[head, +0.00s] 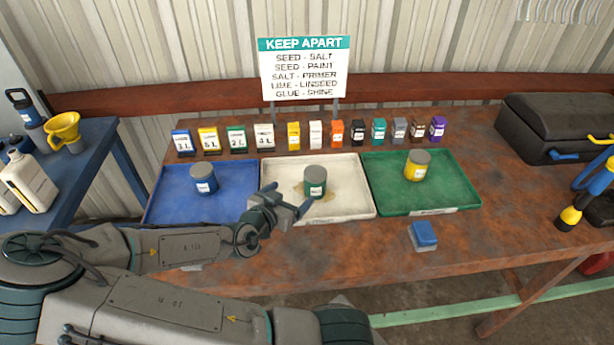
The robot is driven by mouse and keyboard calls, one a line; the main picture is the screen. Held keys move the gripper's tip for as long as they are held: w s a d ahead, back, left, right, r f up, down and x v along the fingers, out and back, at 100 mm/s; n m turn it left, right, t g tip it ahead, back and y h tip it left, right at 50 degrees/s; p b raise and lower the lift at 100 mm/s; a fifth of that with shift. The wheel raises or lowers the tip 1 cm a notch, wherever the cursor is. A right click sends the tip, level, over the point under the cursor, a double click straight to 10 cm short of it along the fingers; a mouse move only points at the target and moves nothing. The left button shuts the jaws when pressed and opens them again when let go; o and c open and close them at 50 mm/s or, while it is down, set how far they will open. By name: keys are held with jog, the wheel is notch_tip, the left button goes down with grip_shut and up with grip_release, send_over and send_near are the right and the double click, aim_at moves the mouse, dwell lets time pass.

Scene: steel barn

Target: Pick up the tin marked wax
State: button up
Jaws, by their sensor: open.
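Three tins with grey lids stand upright, one per tray. A blue tin (204,181) is in the blue tray (168,207), a green tin (314,188) in the white tray (350,196), and a yellow tin (416,168) in the green tray (455,190). Each has a small white label, too small to read, so I cannot tell which is marked wax. My gripper (290,198) is open and empty over the left part of the white tray, just left of the green tin. Whether it touches the tin is unclear. My arm covers part of the bench front.
A row of small coloured boxes (315,136) and a "KEEP APART" sign (304,70) stand behind the trays. A blue block (423,236) lies in front of the green tray. A black case (560,125) is at right.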

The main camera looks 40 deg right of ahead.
aim_at(311, 178)
jog(key=x, duration=0.6)
jog(key=shift+s+d, duration=0.1)
jog(key=shift+d, duration=0.25)
jog(key=shift+p+x, duration=0.9)
jog(key=shift+x, duration=1.9)
jog(key=shift+d+f, duration=0.2)
jog(key=shift+d, duration=0.2)
jog(key=c, duration=1.2)
